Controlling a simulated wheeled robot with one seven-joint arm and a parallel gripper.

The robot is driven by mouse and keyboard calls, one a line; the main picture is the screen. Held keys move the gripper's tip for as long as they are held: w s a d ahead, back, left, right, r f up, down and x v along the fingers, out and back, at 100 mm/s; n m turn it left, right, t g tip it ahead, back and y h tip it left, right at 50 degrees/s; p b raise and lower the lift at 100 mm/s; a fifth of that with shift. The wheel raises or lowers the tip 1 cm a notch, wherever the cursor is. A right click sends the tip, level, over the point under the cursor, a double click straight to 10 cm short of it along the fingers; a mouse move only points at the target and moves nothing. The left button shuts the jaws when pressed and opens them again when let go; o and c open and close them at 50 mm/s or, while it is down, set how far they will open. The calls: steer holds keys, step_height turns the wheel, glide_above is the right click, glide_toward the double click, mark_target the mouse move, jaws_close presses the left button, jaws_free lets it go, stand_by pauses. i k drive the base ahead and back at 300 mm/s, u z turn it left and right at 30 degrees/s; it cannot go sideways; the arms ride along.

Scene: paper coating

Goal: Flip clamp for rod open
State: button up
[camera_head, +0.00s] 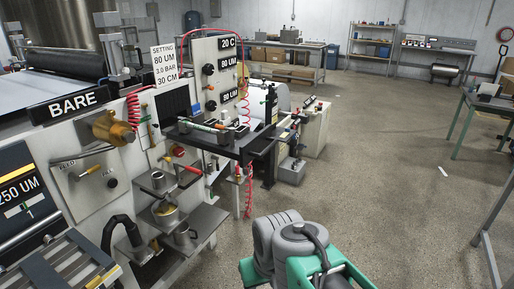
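A rod (205,127) with orange and green parts lies on a black shelf (228,145) that juts from the front of the coating machine. Small fittings sit at the rod's ends. They are too small to tell which is the rod clamp or whether it is open or shut. My arm (296,250), grey and green, shows at the bottom centre, in front of the machine and well apart from the shelf. My gripper's fingers are not in view.
The coating machine (90,145) fills the left side, with a brass knob (110,128), cups on small shelves (165,215) and a red coiled hose (248,190). A grey bin-like unit (313,128) stands behind. A green-legged table (490,105) stands at right.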

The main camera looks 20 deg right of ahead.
mark_target(232, 130)
steer(key=u, duration=0.35)
steer(key=i, duration=0.95)
steer(key=u, duration=0.8)
steer(key=i, duration=0.35)
steer(key=u, duration=0.05)
